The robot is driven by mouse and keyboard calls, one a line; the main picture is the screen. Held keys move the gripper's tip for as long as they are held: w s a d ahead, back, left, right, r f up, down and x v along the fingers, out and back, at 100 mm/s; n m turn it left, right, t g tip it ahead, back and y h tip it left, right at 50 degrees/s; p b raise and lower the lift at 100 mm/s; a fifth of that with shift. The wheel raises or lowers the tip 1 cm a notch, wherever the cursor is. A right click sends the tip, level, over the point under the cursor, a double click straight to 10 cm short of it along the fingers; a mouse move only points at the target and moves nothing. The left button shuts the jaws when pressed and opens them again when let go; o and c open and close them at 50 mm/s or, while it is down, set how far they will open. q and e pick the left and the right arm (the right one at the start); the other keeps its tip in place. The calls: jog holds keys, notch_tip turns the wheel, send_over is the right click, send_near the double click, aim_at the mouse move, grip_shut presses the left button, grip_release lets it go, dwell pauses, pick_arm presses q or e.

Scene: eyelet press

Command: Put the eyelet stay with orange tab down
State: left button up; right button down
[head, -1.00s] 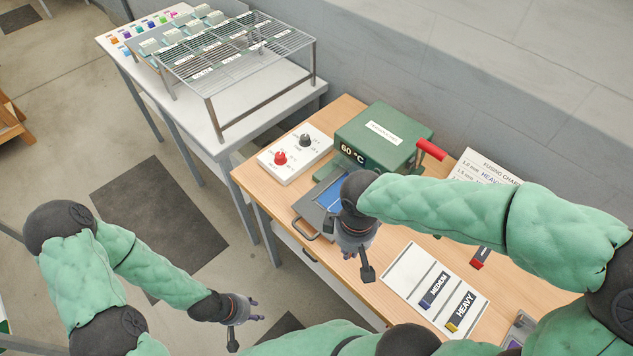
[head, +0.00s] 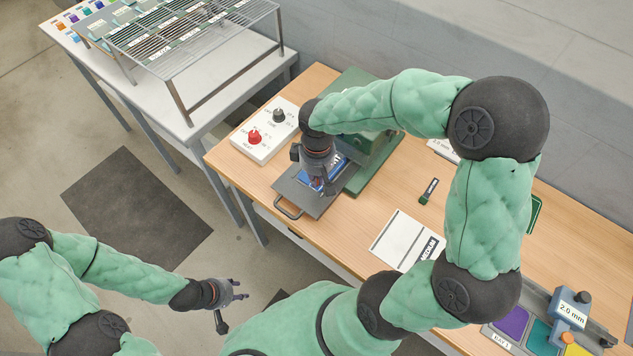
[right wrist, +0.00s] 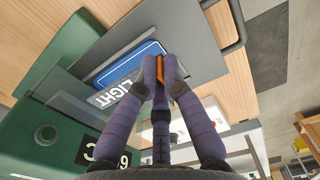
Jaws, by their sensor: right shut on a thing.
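My right gripper (head: 320,188) is over the open tray of the press. In the right wrist view its fingers (right wrist: 163,75) are shut on the orange tab (right wrist: 160,70) of the eyelet stay. The stay (right wrist: 116,95) is a dark strip lettered LIGHT, seen over the blue pad (right wrist: 122,62); I cannot tell whether it touches the pad. The fingers hide part of the stay. The press tray (head: 290,189) is a grey plate with a front handle. My left gripper (head: 238,291) is open and empty, away from the table.
The green press (head: 380,160) stands behind the tray. A box with red and black knobs (head: 265,130) is at its left. A strip with a green tab (head: 428,190) and a white card (head: 396,236) lie to the right. A wire rack (head: 190,35) stands on the side table.

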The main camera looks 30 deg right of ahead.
jog(key=shift+w+d+f, duration=0.2)
jog(key=shift+w+f, duration=0.2)
jog(key=shift+f, duration=0.15)
jog(key=shift+w+d+f, duration=0.2)
jog(key=shift+w+f, duration=0.15)
jog(key=shift+f, duration=0.15)
jog(key=shift+w+d+f+b, duration=0.15)
jog(key=shift+f+b, duration=0.35)
jog(key=shift+f, duration=1.1)
jog(key=shift+f, duration=0.1)
jog(key=c, duration=1.8)
grip_release()
jog(key=shift+f, duration=0.15)
jog(key=o, duration=0.4)
jog(key=shift+r, duration=0.3)
notch_tip(320, 180, up, 12)
jog(key=shift+f+p, duration=0.1)
jog(key=shift+p, duration=1.05)
